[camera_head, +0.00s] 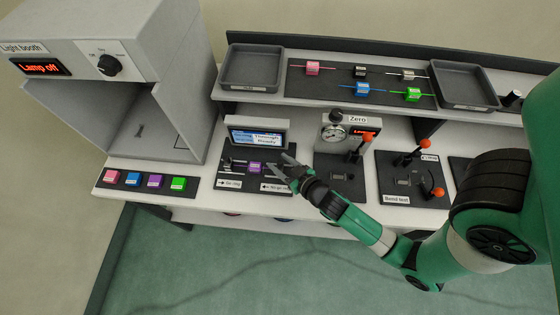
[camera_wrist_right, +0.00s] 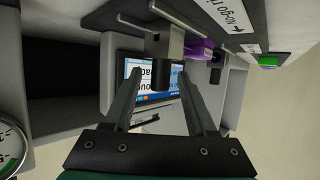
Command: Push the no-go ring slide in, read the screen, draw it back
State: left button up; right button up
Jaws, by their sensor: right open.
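The ring gauge station has a screen (camera_head: 257,136) reading what looks like "Through" and "Ready"; it shows partly in the right wrist view (camera_wrist_right: 128,68). Below it, the base carries labels for the go ring (camera_head: 230,184) and the no-go ring (camera_head: 275,187). A purple piece (camera_head: 254,168) sits in the middle of the base, also in the wrist view (camera_wrist_right: 198,50). My right gripper (camera_head: 284,164) is open at the no-go side. In the wrist view a dark round knob (camera_wrist_right: 160,77) on a grey block lies between its fingers; contact cannot be told. My left gripper is out of view.
Pink, blue, purple and green blocks (camera_head: 147,181) stand in a row at left, before the light booth (camera_head: 120,110). To the right are a dial gauge stand (camera_head: 335,131) and a bend test (camera_head: 397,198) with orange-knobbed levers. Trays line the back shelf.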

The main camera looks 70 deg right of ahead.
jog(key=shift+w+d+f, duration=0.1)
jog(key=shift+w, duration=0.1)
grip_shut()
dwell(1.3)
